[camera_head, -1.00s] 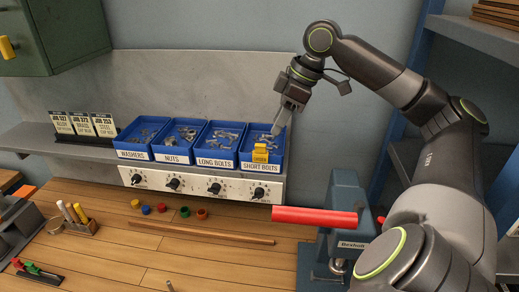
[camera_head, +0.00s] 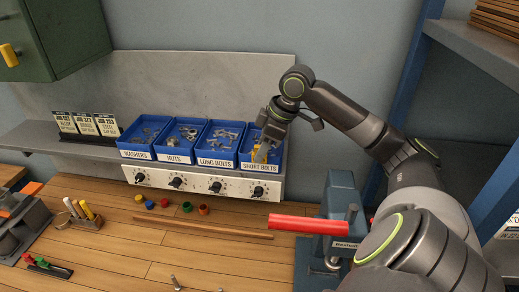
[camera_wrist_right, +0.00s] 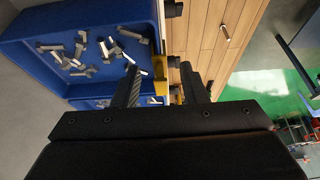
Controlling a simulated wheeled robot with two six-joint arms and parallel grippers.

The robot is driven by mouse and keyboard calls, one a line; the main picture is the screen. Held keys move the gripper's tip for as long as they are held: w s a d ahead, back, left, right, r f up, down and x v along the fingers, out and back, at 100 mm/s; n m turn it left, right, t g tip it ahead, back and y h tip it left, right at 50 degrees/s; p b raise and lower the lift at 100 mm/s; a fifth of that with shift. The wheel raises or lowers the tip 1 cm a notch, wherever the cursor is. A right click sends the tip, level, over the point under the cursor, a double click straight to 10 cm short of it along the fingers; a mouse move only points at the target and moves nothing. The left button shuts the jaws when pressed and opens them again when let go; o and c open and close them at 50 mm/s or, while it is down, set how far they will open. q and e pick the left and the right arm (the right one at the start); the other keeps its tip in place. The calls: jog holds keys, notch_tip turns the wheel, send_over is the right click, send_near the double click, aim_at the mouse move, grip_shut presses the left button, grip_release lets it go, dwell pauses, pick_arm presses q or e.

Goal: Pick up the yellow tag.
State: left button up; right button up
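The yellow tag (camera_head: 261,157) is at the front of the short bolts bin (camera_head: 245,155), the rightmost blue bin on the shelf. My right gripper (camera_head: 264,155) is lowered at that tag and partly covers it in the head view. In the right wrist view the yellow tag (camera_wrist_right: 177,95) shows between the two dark fingers of the right gripper (camera_wrist_right: 160,75). The fingers stand apart, with visible gaps. Part of the tag is hidden by the gripper body. My left gripper is in neither view.
More blue bins (camera_head: 219,142) stand directly left of the short bolts bin. A knob panel (camera_head: 200,183) lies below them. A vise (camera_head: 340,205) with a red bar (camera_head: 305,224) stands to the right.

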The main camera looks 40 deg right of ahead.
jog(key=shift+a+f, duration=0.1)
jog(key=shift+f, duration=0.1)
grip_shut()
dwell(0.3)
jog(key=shift+w+r+b, duration=0.1)
jog(key=shift+r+b, duration=0.2)
jog(key=shift+r, duration=0.2)
notch_tip(320, 180, up, 9)
jog(key=b, duration=0.2)
jog(key=shift+f+b, duration=0.15)
jog(key=shift+b, duration=0.15)
jog(key=shift+f+b, duration=0.65)
jog(key=shift+f, duration=1.15)
